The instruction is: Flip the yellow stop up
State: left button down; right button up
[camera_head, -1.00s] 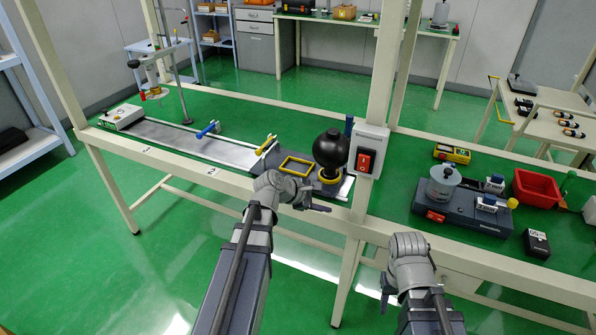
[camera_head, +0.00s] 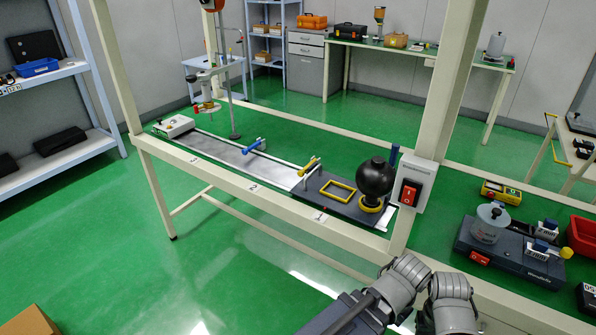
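The yellow stop (camera_head: 309,166) is a short yellow bar, slanted and low, at the joint between the grey track (camera_head: 226,158) and the dark plate. A similar blue stop (camera_head: 253,146) is farther left along the track. My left gripper (camera_head: 403,322) is at the bottom right, well to the right of and nearer than the yellow stop. Its fingers are mostly hidden or cut off. My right wrist (camera_head: 450,302) is beside it at the bottom edge, and its fingers cannot be seen. Neither gripper touches the stop.
A black ball (camera_head: 375,178) sits in a yellow ring next to a yellow frame (camera_head: 338,190) on the dark plate. A red switch box (camera_head: 411,186) is on the post (camera_head: 446,90). A cream front rail (camera_head: 270,199) borders the table. A cardboard box (camera_head: 30,321) is at lower left.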

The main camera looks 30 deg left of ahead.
aim_at(300, 173)
jog(key=i+j+z, duration=0.2)
jog(key=j, duration=0.95)
jog(key=k+j+z, duration=0.2)
jog(key=j, duration=0.95)
jog(key=j+z, duration=0.2)
jog(key=j, duration=1)
jog(key=l, duration=0.3)
jog(key=i+l, duration=0.1)
jog(key=l, duration=0.25)
